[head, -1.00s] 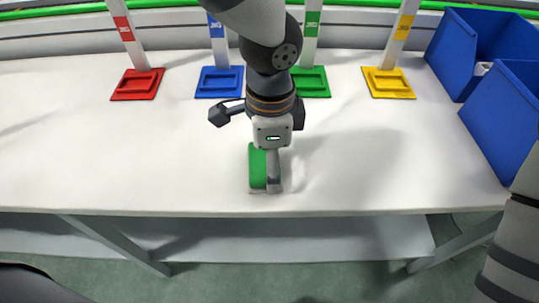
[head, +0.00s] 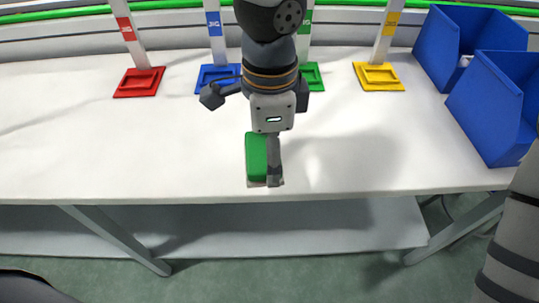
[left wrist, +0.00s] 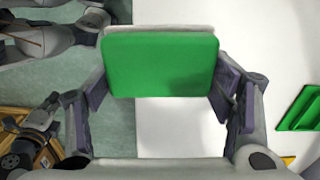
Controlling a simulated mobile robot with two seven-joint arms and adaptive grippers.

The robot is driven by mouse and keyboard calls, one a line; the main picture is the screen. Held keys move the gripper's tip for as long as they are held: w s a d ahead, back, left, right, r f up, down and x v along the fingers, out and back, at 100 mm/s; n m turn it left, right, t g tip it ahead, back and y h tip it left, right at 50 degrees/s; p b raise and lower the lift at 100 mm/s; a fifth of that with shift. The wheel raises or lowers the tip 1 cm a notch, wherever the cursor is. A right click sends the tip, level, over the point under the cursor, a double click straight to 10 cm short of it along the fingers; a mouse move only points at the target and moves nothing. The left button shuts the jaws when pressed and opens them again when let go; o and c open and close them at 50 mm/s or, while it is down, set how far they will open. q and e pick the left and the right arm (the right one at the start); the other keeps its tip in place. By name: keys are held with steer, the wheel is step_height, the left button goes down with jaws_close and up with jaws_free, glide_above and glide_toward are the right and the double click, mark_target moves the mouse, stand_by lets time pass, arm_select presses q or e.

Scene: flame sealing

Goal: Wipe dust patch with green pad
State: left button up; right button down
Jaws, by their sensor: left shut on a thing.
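My left gripper (head: 264,165) is shut on the green pad (head: 256,155), near the front edge of the white table. In the left wrist view the pad (left wrist: 160,65) is a green block with a pale backing, gripped at both sides between the fingers (left wrist: 162,92). I cannot tell whether the pad touches the tabletop. I cannot make out a dust patch; the pad and arm hide part of the table.
Red (head: 139,82), blue (head: 217,77), green (head: 312,75) and yellow (head: 379,77) trays line the back of the white table (head: 120,150). Blue bins (head: 490,115) stand at the right. Table is bare left and right of the pad.

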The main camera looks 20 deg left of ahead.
arm_select(q)
steer(key=shift+r, duration=1.5)
